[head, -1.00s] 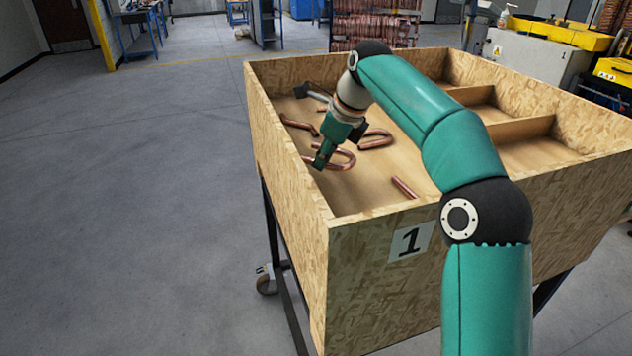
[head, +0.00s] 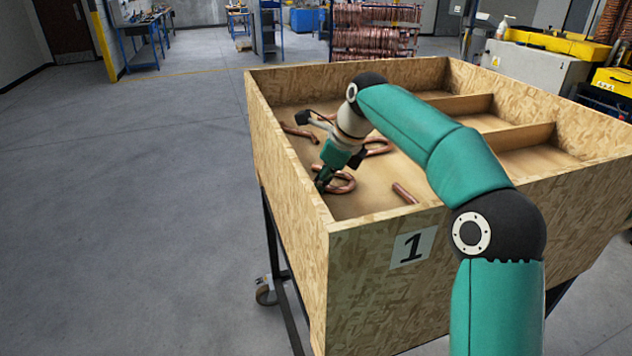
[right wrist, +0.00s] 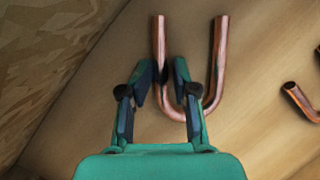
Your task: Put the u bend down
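The copper u bend (head: 345,186) lies at the near-left part of the wooden crate's large compartment. In the right wrist view the u bend (right wrist: 219,65) lies with its curve toward my gripper and its two legs pointing away. My right gripper (head: 322,182) reaches down into the crate at the u bend. In the right wrist view its fingers (right wrist: 162,76) are spread, one on each side of the left leg, with gaps beside the tube. The u bend seems to rest on the crate floor. My left gripper is out of view.
The crate (head: 290,200) has high walls close to my right gripper on the left. Another bent tube (head: 378,147), a short straight piece (head: 405,193) and a further tube (head: 299,132) lie on its floor. Dividers (head: 520,135) form smaller compartments at the right.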

